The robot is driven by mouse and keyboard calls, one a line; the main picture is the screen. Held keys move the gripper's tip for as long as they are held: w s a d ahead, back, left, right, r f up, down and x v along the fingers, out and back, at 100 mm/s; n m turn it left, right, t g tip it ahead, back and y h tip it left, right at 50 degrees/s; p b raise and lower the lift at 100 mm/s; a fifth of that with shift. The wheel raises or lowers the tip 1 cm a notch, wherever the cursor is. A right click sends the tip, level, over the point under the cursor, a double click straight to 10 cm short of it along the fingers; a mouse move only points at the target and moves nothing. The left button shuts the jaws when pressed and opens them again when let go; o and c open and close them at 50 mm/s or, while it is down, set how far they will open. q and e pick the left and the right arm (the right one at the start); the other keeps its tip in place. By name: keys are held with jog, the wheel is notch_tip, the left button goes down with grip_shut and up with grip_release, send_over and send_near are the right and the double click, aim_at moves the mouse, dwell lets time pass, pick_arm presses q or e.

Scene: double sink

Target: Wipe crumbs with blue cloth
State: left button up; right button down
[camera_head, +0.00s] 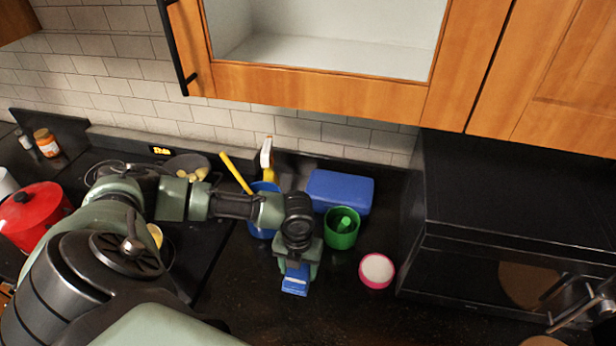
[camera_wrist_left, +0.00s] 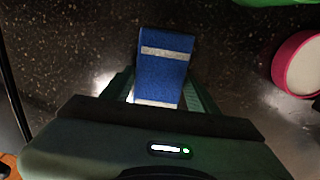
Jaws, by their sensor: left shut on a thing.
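A blue cloth with white stripes (camera_head: 295,281) is held in my left gripper (camera_head: 296,268), just above or on the dark counter. The cloth also shows in the left wrist view (camera_wrist_left: 164,70), where it sticks out between the two fingers of my left gripper (camera_wrist_left: 158,92). The left gripper is shut on the cloth and points down. Tiny light specks show on the dark counter (camera_wrist_left: 80,60) around the cloth; I cannot tell whether they are crumbs or the stone's pattern.
A pink bowl with white inside (camera_head: 377,270) stands to the right, with a green cup (camera_head: 341,228) and a blue box (camera_head: 340,191) behind. A black microwave (camera_head: 510,230) bounds the right side. A red pot (camera_head: 32,215) stands left. The front counter is clear.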

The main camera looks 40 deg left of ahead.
aim_at(342, 287)
pick_arm(q)
jog(key=shift+s+a, duration=0.15)
jog(key=shift+a, duration=0.15)
jog(key=shift+f, duration=0.1)
jog(key=shift+d, duration=0.1)
jog(key=shift+w+d, duration=0.5)
jog(key=shift+d, duration=0.4)
jog(key=shift+w+d, duration=0.45)
jog(key=shift+d, duration=0.45)
jog(key=shift+w+d, duration=0.3)
jog(key=shift+d, duration=0.4)
jog(key=shift+w+d, duration=0.25)
jog(key=shift+d, duration=0.4)
jog(key=shift+w+d, duration=0.3)
jog(key=shift+d, duration=0.4)
jog(key=shift+w+d, duration=0.4)
jog(key=shift+d, duration=0.45)
jog(key=shift+w+d, duration=0.4)
jog(key=shift+d, duration=0.4)
